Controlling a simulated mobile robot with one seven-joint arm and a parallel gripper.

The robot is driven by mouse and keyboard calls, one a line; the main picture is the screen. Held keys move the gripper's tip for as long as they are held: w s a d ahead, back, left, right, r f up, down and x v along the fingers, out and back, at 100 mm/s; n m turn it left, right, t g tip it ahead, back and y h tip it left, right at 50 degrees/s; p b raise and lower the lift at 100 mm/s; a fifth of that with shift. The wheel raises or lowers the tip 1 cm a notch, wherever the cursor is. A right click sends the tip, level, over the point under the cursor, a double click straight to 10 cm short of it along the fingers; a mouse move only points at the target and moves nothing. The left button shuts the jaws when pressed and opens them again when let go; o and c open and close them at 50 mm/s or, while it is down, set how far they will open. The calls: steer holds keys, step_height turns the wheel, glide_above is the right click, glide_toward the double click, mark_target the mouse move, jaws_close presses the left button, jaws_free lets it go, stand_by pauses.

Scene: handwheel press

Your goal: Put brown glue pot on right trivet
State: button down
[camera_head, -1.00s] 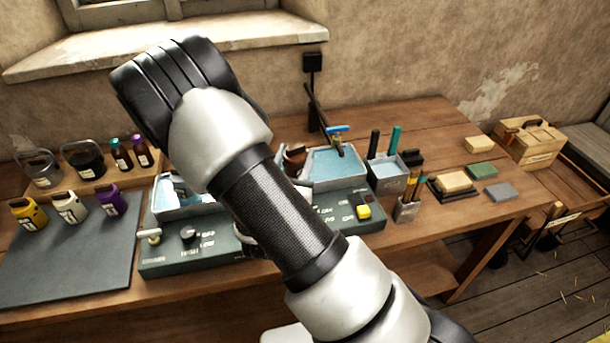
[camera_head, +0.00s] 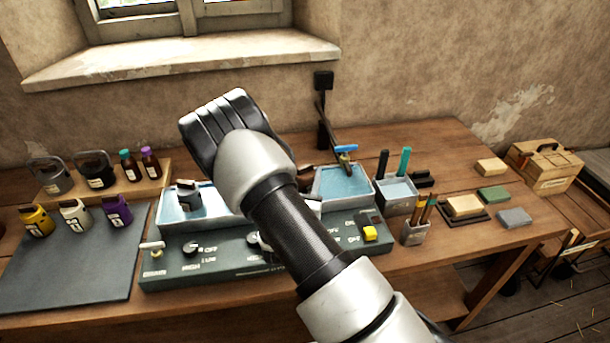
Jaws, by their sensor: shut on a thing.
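A small brown shape (camera_head: 305,172) shows just right of my arm, at the left edge of the right water bath (camera_head: 345,206). It may be the brown glue pot, but my arm hides most of it. My gripper is not visible; my own arm links cover the middle of the view, so what it holds cannot be seen. The right bath holds blue water, with a blue-handled tap (camera_head: 345,150) at its back. A dark grey pot (camera_head: 188,197) sits in the left water bath (camera_head: 170,219). I cannot make out either trivet.
Yellow, white and purple containers (camera_head: 117,211) stand on a dark mat (camera_head: 70,275) at left. Dark pots and bottles (camera_head: 151,163) stand behind them. Tool holders (camera_head: 414,232) and blocks (camera_head: 465,205) are at right. A wooden box (camera_head: 545,165) stands farther right.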

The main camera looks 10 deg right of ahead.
steer(key=shift+f, duration=0.1)
steer(key=c, duration=0.9)
jaws_free()
